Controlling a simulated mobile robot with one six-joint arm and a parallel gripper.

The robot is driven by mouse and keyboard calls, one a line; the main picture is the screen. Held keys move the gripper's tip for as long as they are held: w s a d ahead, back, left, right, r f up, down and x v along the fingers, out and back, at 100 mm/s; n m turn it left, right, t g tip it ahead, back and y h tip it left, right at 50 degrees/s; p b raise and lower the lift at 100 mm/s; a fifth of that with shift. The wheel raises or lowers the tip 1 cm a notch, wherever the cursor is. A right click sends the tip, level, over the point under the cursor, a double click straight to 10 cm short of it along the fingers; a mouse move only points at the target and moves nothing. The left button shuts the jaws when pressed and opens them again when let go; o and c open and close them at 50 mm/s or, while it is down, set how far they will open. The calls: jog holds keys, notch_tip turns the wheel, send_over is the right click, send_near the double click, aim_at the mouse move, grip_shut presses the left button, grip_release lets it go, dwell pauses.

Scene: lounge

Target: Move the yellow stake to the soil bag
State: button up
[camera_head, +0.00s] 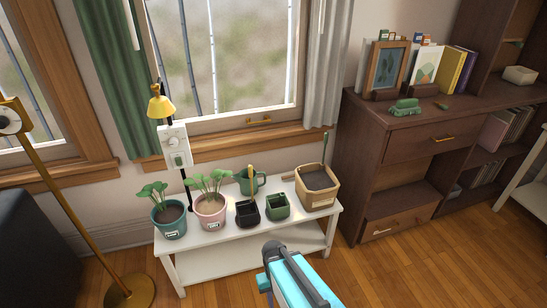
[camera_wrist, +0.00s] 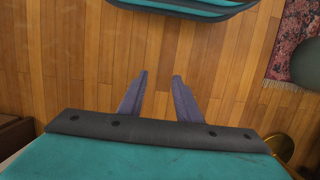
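The yellow stake (camera_head: 251,178) stands upright at the black pot (camera_head: 247,213) on the white bench; its lower end is hidden. The soil bag (camera_head: 313,199) is a tan, open-topped bag with dark soil, at the bench's right end. A thin green upright thing (camera_head: 325,148) shows at its back edge. My gripper (camera_wrist: 160,85) has its two dark fingers apart with nothing between them, over wooden floor in the wrist view. Neither stake nor bag shows there. In the head view my teal arm is in front of the bench, and the fingers cannot be made out.
The white bench (camera_head: 244,264) also holds a teal-potted plant (camera_head: 169,220), a pink-potted plant (camera_head: 211,212), a green pot (camera_head: 277,207) and a green watering can (camera_head: 258,181). A brass floor lamp (camera_head: 78,223) stands left. A brown cabinet (camera_head: 357,166) stands right of the bench.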

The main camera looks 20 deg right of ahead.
jog(key=s+r+g+p, duration=0.1)
jog(key=s+r+p, duration=0.6)
jog(key=r+p, duration=0.5)
jog(key=s+r+g+p, duration=0.1)
jog(key=s+r+p, duration=0.6)
jog(key=r+p, duration=0.5)
jog(key=p, duration=0.7)
jog(key=shift+s+r+g, duration=0.15)
jog(key=shift+r+g, duration=0.2)
jog(key=shift+g, duration=0.05)
jog(key=shift+a, duration=0.1)
